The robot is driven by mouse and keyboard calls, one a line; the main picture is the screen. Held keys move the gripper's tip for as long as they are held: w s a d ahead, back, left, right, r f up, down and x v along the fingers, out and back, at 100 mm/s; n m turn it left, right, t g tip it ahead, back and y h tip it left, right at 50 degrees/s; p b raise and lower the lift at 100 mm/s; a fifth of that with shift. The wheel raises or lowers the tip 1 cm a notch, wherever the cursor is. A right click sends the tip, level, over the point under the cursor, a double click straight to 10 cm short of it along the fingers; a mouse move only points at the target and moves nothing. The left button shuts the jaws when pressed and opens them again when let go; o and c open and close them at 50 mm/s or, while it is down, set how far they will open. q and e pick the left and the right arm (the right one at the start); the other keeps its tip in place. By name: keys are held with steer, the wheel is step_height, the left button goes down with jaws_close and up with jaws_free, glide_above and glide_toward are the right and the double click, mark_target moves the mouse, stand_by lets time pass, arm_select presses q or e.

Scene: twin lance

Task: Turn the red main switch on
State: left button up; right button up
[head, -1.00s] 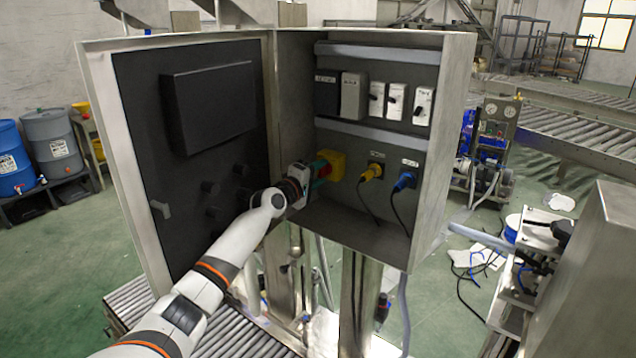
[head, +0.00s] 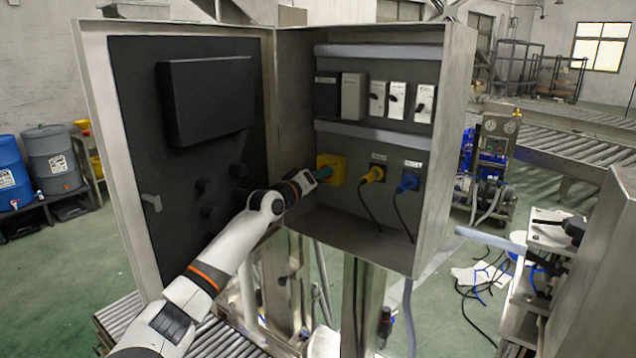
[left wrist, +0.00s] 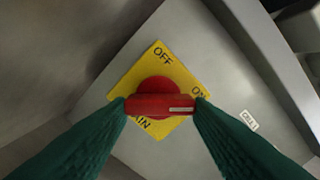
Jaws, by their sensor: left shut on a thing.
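The red main switch (left wrist: 150,104) sits on a yellow plate (left wrist: 158,65) marked OFF, ON and MAIN. In the left wrist view its handle lies level, and its white mark points right, close to the ON label. My left gripper (left wrist: 161,104) is shut on the handle, one green fingertip at each end. In the head view the yellow plate (head: 338,163) is on the cabinet's inner panel, lower left, with my left gripper (head: 324,175) against it. The red handle is hidden there by the gripper. My right gripper is not in view.
The open metal cabinet (head: 455,110) has its door (head: 140,110) swung out left, beside my left arm. A yellow plug (head: 372,174) and a blue plug (head: 408,182) with hanging cables are right of the switch. Several breakers (head: 397,101) sit above.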

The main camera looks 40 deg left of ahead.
arm_select(q)
steer(key=shift+f, duration=0.2)
steer(key=o, duration=1)
steer(key=shift+r, duration=0.1)
steer(key=shift+d, duration=0.1)
